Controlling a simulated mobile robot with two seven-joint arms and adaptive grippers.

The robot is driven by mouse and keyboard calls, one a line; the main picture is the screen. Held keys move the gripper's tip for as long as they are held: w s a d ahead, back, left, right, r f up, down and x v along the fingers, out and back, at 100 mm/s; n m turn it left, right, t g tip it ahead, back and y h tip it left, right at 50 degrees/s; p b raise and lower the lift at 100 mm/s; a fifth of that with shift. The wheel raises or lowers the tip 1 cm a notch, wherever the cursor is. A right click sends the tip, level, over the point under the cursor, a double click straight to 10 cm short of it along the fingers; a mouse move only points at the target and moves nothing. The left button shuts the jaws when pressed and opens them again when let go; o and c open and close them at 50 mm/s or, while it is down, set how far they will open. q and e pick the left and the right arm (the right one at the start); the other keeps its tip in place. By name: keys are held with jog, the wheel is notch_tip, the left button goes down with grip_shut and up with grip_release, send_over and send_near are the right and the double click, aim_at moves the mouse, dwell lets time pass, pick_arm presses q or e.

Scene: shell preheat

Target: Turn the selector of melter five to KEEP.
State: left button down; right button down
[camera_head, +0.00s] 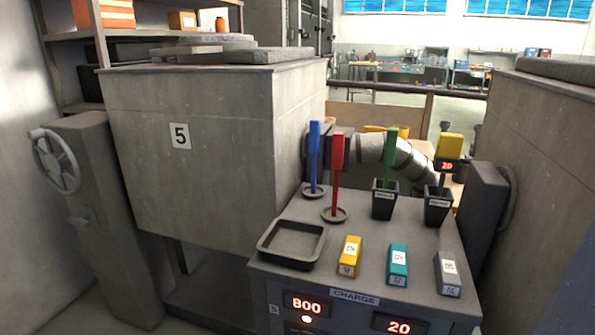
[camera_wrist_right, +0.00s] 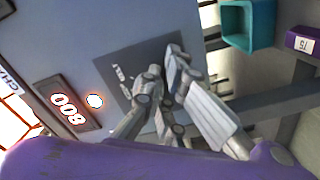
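Melter five is the large grey block in the head view, with a white "5" plate (camera_head: 180,136) on its front. The console (camera_head: 350,212) stands to its right. In the right wrist view, a dark selector plate (camera_wrist_right: 118,58) sits on the grey panel, with small lettering that seems to read MELT. My right gripper (camera_wrist_right: 163,66) is in front of this plate, its two fingers a small distance apart. The fingers cover the middle of the plate, so the selector knob and any grip on it are hidden. Neither gripper shows in the head view.
A lit "800" display (camera_wrist_right: 67,103) and round lamp (camera_wrist_right: 95,101) are beside the plate. On the console stand a black tray (camera_head: 292,262), yellow, teal and grey blocks, coloured-handled tools and two dark cups. A handwheel (camera_head: 55,163) is at left. A teal open box (camera_wrist_right: 247,25) is beyond the panel.

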jog(key=p+v, duration=0.2)
jog(key=v, duration=0.4)
dwell(0.3)
jog(key=shift+s+d+f, duration=0.1)
jog(key=shift+d+f, duration=0.05)
